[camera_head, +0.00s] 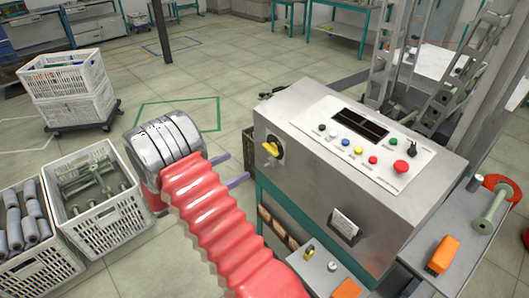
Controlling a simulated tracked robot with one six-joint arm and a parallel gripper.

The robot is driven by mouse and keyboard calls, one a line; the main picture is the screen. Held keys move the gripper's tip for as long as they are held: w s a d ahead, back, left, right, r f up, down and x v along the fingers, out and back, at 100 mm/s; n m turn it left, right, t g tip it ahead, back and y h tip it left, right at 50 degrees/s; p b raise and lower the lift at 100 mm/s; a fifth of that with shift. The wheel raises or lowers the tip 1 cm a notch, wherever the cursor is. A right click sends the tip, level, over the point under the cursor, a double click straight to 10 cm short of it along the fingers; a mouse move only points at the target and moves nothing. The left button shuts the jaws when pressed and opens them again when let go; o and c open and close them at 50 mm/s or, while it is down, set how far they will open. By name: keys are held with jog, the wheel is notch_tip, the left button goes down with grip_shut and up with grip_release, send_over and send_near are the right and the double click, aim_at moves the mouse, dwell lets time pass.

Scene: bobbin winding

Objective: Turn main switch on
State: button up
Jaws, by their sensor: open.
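The main switch (271,149) is a yellow rotary handle on a dark plate on the left side face of the grey control cabinet (295,165). The handle looks tilted, but I cannot tell whether it stands at on or off. My gripper (230,169) reaches out from behind my silver wrist and red ribbed arm. Its two purple fingers are apart, with nothing between them. They point toward the cabinet, to the left of the switch and a little below it in the picture. A gap shows between the fingertips and the handle. The gripper's base is hidden behind the wrist.
The cabinet's sloping top panel (362,142) carries a dark display, coloured buttons and a red mushroom button (401,167). White crates with green bobbins (92,192) and grey rolls (22,215) stand at left. An orange box (443,254) lies at right. Open floor lies beyond.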

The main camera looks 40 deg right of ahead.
aim_at(268, 150)
jog(key=shift+w+d, duration=0.1)
dwell(0.3)
jog(key=d, duration=0.9)
jog(key=s+d, duration=0.1)
jog(key=d, duration=0.3)
jog(key=shift+d, duration=0.35)
jog(key=shift+c, duration=0.7)
jog(key=shift+w, duration=0.1)
jog(key=c, duration=0.9)
